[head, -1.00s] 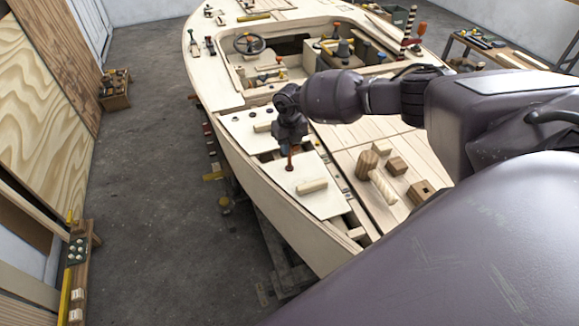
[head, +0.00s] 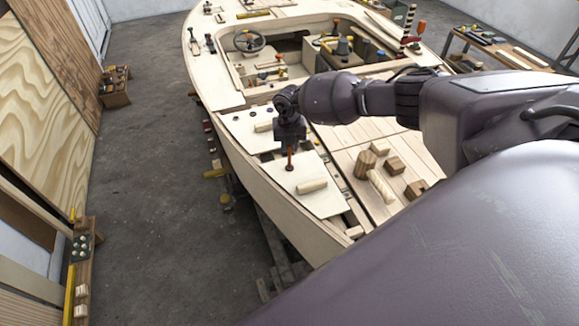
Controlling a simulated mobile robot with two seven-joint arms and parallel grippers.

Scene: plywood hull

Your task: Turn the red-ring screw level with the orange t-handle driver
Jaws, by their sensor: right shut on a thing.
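My right gripper (head: 290,142) points down over the pale panels on the near deck of the plywood hull. It is shut on the orange t-handle driver (head: 290,160), whose shaft shows as a thin orange-red upright below the jaws. The driver's tip meets the near pale panel (head: 322,202) close to its far edge. The handle is hidden in the gripper. The red-ring screw cannot be made out; the tip of the driver covers that spot. My left gripper is not in view.
A wooden mallet (head: 381,186) and wooden blocks (head: 395,166) lie on the deck to the right. A light wooden grip (head: 312,187) sits on the near panel. A steering wheel (head: 249,41) stands farther off. Open floor lies left of the hull.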

